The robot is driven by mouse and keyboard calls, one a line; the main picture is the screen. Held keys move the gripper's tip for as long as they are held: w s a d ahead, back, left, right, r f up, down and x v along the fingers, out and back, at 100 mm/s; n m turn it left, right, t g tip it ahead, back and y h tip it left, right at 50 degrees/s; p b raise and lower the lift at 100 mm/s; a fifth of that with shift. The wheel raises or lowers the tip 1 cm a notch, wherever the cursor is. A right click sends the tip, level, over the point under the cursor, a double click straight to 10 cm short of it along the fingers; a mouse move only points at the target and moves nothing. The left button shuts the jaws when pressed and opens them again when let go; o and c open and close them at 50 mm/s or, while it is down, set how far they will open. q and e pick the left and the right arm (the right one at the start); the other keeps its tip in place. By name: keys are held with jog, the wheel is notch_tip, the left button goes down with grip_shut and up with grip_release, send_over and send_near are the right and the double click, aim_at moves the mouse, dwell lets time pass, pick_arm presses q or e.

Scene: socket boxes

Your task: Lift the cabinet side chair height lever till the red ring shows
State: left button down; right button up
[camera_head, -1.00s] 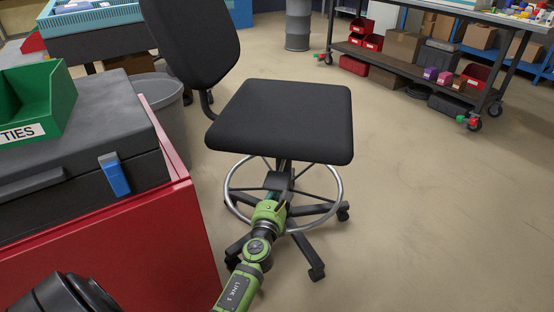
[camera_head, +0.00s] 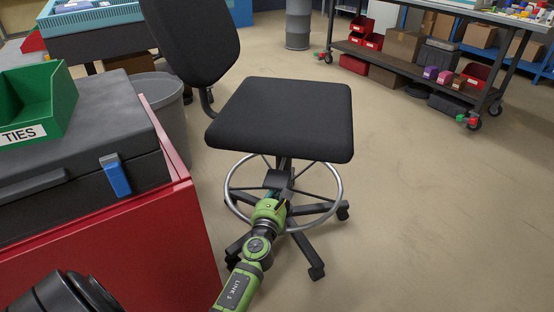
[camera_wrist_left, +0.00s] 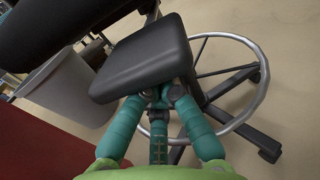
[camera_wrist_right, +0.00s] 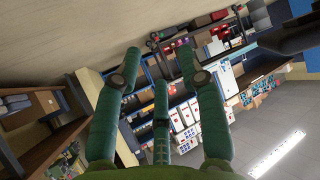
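The black chair (camera_head: 285,118) stands on the floor in mid view, with a chrome foot ring and a five-armed base. My left gripper (camera_head: 275,192) is under its seat, by the column. In the left wrist view the chair's seat (camera_wrist_left: 145,62) is just beyond the left gripper (camera_wrist_left: 163,92), whose fingertips lean close together under the seat edge. The height lever cannot be made out, nor whether the fingers grip it. No red ring is visible. In the right wrist view my right gripper (camera_wrist_right: 160,65) is open and empty, away from the chair.
A red cabinet (camera_head: 120,240) at left carries a grey case (camera_head: 70,150) and a green TIES bin (camera_head: 38,105). A grey waste bin (camera_head: 172,125) stands behind it. A wheeled workbench (camera_head: 420,65) is at back right. The floor right of the chair is clear.

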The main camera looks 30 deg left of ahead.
aim_at(278, 174)
pick_arm(q)
jog(key=shift+r, duration=0.3)
jog(key=shift+r+p, duration=0.25)
jog(key=shift+p, duration=0.25)
jog(key=shift+r+p, duration=1.15)
pick_arm(e)
jog(key=s+d+f+g+h, duration=0.1)
jog(key=s+d+f+g, duration=0.3)
jog(key=s+f+g, duration=0.3)
jog(key=shift+s+f+m+h, duration=0.4)
jog(key=shift+s+f, duration=0.7)
jog(key=shift+f, duration=0.3)
dwell(0.9)
pick_arm(q)
jog(key=shift+r+p, duration=0.7)
jog(key=shift+p, duration=0.05)
jog(key=shift+r+p, duration=1)
notch_tip(278, 174, down, 3)
jog(key=b, duration=0.3)
jog(key=shift+f, duration=0.15)
pick_arm(e)
notch_tip(278, 174, down, 11)
jog(key=s+g, duration=0.1)
jog(key=shift+s+d+f, duration=0.15)
jog(key=shift+s+d, duration=0.05)
jog(key=shift+s, duration=0.1)
